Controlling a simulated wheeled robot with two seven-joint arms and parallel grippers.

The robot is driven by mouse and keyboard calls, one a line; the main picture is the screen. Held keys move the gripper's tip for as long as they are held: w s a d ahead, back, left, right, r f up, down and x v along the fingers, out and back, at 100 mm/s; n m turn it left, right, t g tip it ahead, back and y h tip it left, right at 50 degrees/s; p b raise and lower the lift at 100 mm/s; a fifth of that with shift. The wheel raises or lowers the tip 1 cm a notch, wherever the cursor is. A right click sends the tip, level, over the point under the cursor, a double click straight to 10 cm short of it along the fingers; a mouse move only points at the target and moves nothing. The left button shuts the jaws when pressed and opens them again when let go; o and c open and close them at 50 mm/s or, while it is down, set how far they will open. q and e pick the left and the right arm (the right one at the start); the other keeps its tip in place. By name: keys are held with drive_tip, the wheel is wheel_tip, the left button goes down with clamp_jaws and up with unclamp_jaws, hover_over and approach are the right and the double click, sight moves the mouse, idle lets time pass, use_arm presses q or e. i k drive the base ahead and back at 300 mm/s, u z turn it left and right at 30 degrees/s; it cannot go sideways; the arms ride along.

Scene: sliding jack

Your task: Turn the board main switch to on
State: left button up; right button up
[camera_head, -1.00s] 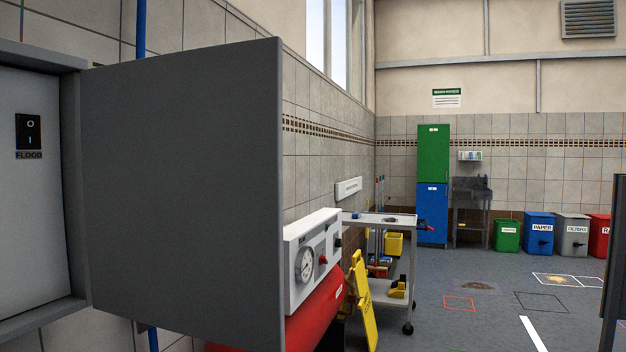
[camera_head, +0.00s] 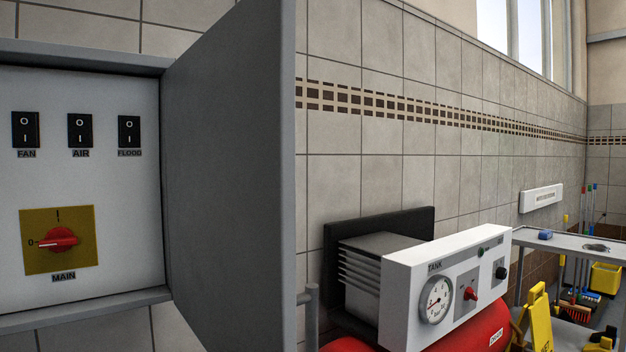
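The main switch (camera_head: 60,241) is a red rotary knob on a yellow plate, low on the white panel of the electrical board (camera_head: 120,205) at the left. The label MAIN is below it. The knob lies roughly horizontal, with the 0 mark at its left and the I mark above the knob. Three black rocker switches labelled FAN (camera_head: 25,130), AIR (camera_head: 80,131) and FLOOD (camera_head: 129,131) sit in a row above it. The grey board door (camera_head: 235,170) stands open to the right. Neither of my grippers is in view.
A red compressor tank (camera_head: 470,335) with a white gauge panel (camera_head: 447,285) stands right of the door. A grey trolley (camera_head: 570,243) and a yellow floor sign (camera_head: 540,318) are further right. The open door sticks out beside the panel.

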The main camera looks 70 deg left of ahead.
sight(57, 240)
drive_tip(key=i, duration=1.4)
drive_tip(key=u, duration=4)
drive_tip(key=i, duration=0.55)
drive_tip(key=z, duration=0.15)
drive_tip(key=k, duration=1.1)
drive_tip(key=u, duration=0.9)
drive_tip(key=i, duration=1.15)
drive_tip(key=z, duration=0.75)
drive_tip(key=k, duration=0.2)
drive_tip(key=z, duration=0.05)
